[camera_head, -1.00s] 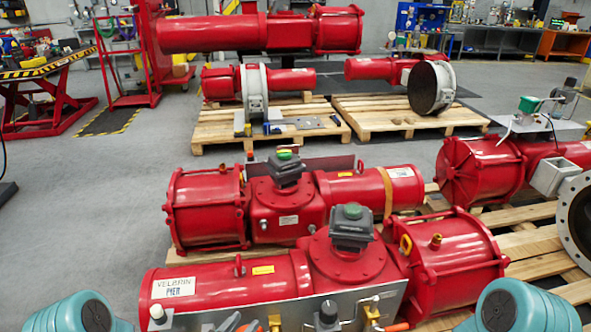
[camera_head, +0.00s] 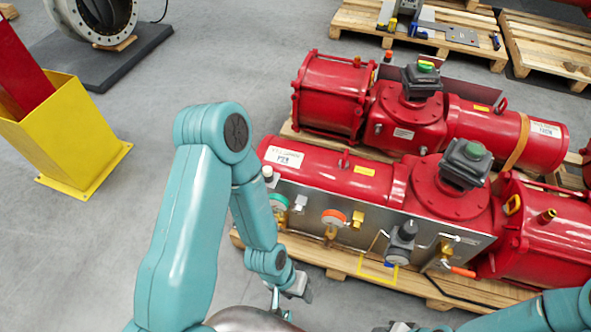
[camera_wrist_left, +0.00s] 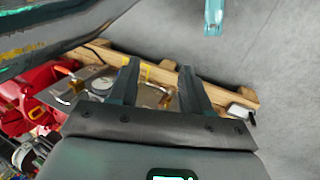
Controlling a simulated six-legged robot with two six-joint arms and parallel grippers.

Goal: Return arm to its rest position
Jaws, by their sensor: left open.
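My left arm (camera_head: 180,235) is teal and rises from the bottom edge in the head view. It bends at a high elbow and hangs down to the wrist, in front of the near valve actuator (camera_head: 335,172). My left gripper (camera_head: 290,302) is low, over the floor in front of the pallet. In the left wrist view its two dark fingers (camera_wrist_left: 159,68) are spread and empty, with the actuator's panel beyond them. My right arm (camera_head: 535,312) shows only partly at the bottom right. Grey parts at its end are cut off by the frame edge.
The near actuator has a metal panel with gauges (camera_head: 333,218) and an orange-handled valve (camera_head: 462,271) on its front. It lies on a wooden pallet (camera_head: 335,262), beside a second red actuator (camera_head: 330,95). A yellow post base (camera_head: 65,135) stands left. Grey floor between is clear.

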